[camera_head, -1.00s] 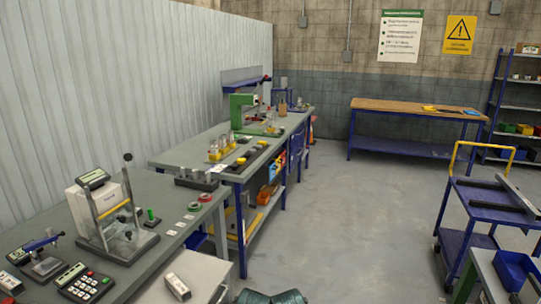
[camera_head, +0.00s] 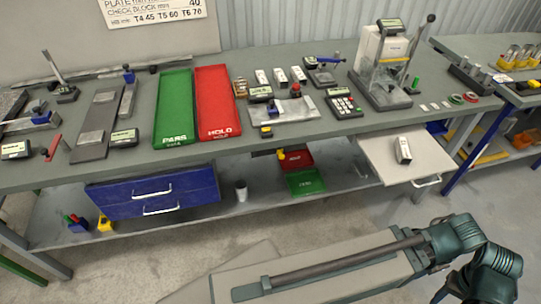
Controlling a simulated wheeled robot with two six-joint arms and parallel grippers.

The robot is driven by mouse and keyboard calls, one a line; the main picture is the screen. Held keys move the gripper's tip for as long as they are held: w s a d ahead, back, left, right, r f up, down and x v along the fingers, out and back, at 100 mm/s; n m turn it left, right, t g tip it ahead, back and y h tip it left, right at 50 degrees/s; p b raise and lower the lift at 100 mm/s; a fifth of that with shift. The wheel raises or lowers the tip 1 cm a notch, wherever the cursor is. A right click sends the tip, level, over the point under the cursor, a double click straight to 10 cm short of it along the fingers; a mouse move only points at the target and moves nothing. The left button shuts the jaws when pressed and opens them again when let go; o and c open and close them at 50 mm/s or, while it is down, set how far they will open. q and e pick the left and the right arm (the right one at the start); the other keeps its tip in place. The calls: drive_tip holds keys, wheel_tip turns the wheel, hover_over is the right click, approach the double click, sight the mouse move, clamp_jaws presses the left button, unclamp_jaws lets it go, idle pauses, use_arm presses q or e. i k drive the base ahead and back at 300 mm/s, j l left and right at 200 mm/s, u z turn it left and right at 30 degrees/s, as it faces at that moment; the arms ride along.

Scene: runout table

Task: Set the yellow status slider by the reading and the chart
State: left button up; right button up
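A small yellow piece (camera_head: 281,154) sits at the bench's front edge, and a black-and-yellow piece (camera_head: 267,131) lies just above it on the top. I cannot tell which is the status slider, or its setting. A white chart (camera_head: 155,10) on the back panel is cut by the top edge; its lower lines read "CHECK BLOCK" and "T4 45 T5 60 T6 70". Neither gripper shows.
A green PASS tray (camera_head: 174,108) and a red HOLD tray (camera_head: 216,100) lie mid-bench. A keypad (camera_head: 343,104) is right of them. An open drawer (camera_head: 390,165) juts out at right, holding a small device. My arm links cross the lower right. Floor shows in front of the bench.

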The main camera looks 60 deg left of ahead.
sight(280, 151)
drive_tip(key=k+u, duration=0.1)
drive_tip(key=u, duration=1.75)
